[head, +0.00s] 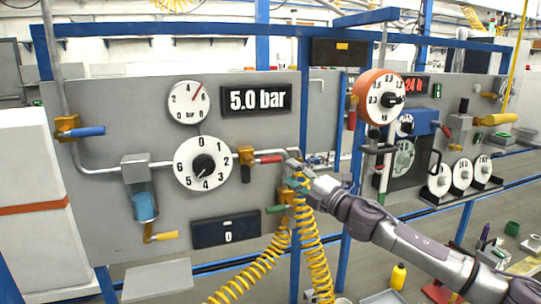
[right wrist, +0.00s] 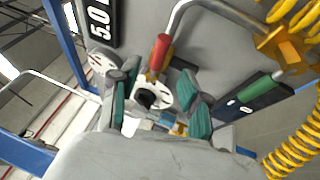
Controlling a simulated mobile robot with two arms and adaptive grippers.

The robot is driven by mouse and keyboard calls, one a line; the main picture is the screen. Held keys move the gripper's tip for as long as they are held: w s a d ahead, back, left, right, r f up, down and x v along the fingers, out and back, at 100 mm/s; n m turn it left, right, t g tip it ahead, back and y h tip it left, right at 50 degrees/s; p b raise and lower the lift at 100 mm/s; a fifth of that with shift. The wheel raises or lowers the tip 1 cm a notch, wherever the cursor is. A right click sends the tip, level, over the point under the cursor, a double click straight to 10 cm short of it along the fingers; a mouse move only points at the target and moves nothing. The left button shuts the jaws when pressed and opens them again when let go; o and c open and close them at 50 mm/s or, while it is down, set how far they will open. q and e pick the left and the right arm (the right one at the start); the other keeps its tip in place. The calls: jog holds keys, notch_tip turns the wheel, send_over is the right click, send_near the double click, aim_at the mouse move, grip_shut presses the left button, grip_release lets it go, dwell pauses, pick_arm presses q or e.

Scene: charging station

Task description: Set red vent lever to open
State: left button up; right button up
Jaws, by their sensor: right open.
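The red vent lever (head: 268,159) lies nearly level on a yellow valve (head: 246,155), pointing right along the grey pipe. My right gripper (head: 296,178) is just right of and slightly below the lever's free end. In the right wrist view the red lever (right wrist: 160,52) is ahead, between the directions of the two teal-padded fingers of my right gripper (right wrist: 160,100). The fingers are spread and hold nothing. Whether they touch the lever cannot be told. My left gripper is out of view.
A green lever (head: 276,209) and yellow coiled hoses (head: 318,262) are just below my right gripper. The dial (head: 203,164) and the 5.0 bar display (head: 256,100) are on the panel left of it.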

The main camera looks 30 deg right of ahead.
aim_at(274, 160)
jog(key=p+x, duration=0.4)
jog(key=x, duration=0.4)
jog(key=shift+r+p, duration=0.2)
jog(key=shift+p, duration=0.1)
jog(key=shift+w+a+f, duration=0.1)
jog(key=shift+w, duration=0.35)
grip_shut()
